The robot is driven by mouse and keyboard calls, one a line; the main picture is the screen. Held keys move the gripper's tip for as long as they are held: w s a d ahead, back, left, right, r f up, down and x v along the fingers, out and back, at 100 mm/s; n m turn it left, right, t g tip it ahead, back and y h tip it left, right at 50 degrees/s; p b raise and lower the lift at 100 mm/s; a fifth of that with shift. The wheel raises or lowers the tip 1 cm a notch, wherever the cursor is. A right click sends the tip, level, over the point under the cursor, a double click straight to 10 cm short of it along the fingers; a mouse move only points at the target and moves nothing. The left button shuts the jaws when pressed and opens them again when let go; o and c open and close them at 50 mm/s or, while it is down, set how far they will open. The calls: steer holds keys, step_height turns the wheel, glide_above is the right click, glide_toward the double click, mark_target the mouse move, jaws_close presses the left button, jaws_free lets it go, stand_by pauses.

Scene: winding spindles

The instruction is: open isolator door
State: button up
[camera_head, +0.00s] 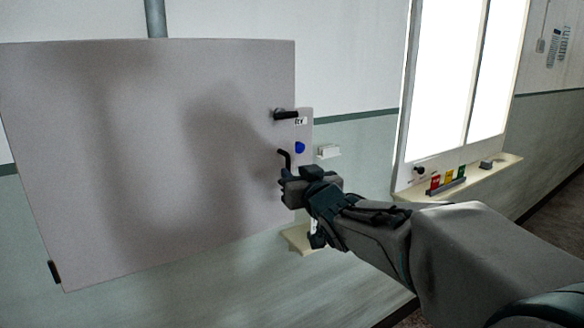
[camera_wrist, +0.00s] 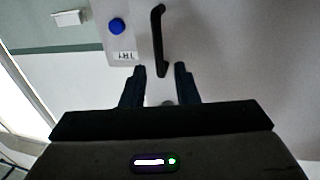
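In the head view a large grey isolator door (camera_head: 130,150) fills the left side. It looks shut, but I cannot be sure. My gripper (camera_head: 284,180) is just below the lower handle. In the wrist view my gripper (camera_wrist: 160,70) is open, its two dark fingers apart. A dark bar handle (camera_wrist: 157,38) has its near end between or just ahead of the fingertips; contact cannot be told.
A blue button (camera_head: 299,147) sits on the light strip beside the door and also shows in the wrist view (camera_wrist: 117,26). A small white holder (camera_head: 328,151) is on the wall. A cream ledge (camera_head: 480,172) with coloured items lies under bright windows at right.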

mark_target(288, 167)
steer(key=shift+x, duration=2.8)
